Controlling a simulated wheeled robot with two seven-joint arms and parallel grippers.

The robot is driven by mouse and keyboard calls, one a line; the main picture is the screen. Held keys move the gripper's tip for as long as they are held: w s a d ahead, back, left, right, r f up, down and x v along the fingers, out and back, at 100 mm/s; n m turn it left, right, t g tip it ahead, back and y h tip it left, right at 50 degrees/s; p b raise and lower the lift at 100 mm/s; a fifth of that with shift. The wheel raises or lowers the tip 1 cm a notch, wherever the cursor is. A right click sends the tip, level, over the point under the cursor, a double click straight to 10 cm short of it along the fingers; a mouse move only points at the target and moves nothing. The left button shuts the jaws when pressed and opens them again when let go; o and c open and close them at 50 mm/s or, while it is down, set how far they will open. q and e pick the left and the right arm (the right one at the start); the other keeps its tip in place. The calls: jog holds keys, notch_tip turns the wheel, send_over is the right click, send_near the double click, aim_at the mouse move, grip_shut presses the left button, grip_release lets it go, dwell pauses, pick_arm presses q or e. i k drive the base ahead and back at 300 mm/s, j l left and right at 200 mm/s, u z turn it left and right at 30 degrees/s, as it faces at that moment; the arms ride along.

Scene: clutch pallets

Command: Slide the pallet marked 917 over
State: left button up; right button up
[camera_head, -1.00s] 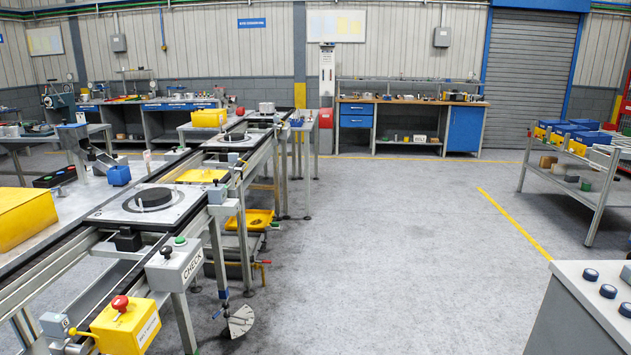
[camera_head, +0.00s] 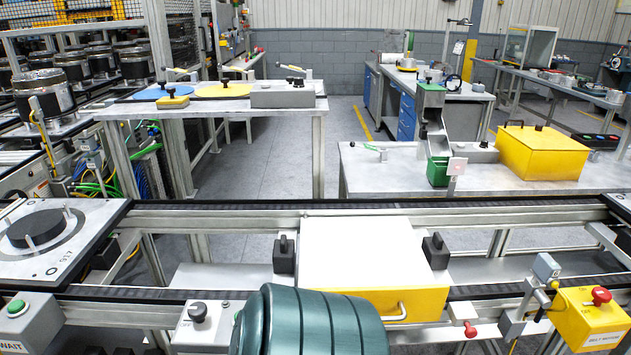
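A pale square pallet (camera_head: 88,238) with a dark round disc (camera_head: 38,228) on it sits on the conveyor at the far left of the head view. The left edge of the frame cuts it off. A short marking shows on its near side, too small and slanted to read for certain as 917. Neither of my grippers is in view, and nothing is seen touching the pallet.
The conveyor rails (camera_head: 200,292) run left to right. A yellow box with a white top (camera_head: 375,255) stands between two black blocks. A yellow control box with a red button (camera_head: 592,318) is at right. A dark teal rounded body hides the bottom centre.

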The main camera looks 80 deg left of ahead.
aim_at(45, 242)
jog(key=u, duration=4.2)
jog(key=z, duration=0.4)
jog(key=j+z, duration=0.15)
jog(key=z, duration=0.25)
jog(key=i+j+z, duration=0.1)
jog(key=z, duration=0.3)
jog(key=j+z, duration=0.35)
jog(key=j, duration=0.25)
jog(key=j+z, duration=0.35)
jog(key=j, duration=0.2)
jog(key=k+j+z, duration=0.2)
jog(key=j+z, duration=0.2)
jog(key=j, duration=0.15)
jog(key=k+j, duration=0.1)
jog(key=j, duration=0.25)
jog(key=k+j, duration=0.15)
jog(key=j, duration=0.25)
jog(key=k+j+z, duration=0.1)
jog(key=j, duration=0.25)
jog(key=k+j, duration=0.15)
jog(key=j, duration=0.25)
jog(key=k+j, duration=0.1)
jog(key=j, duration=0.25)
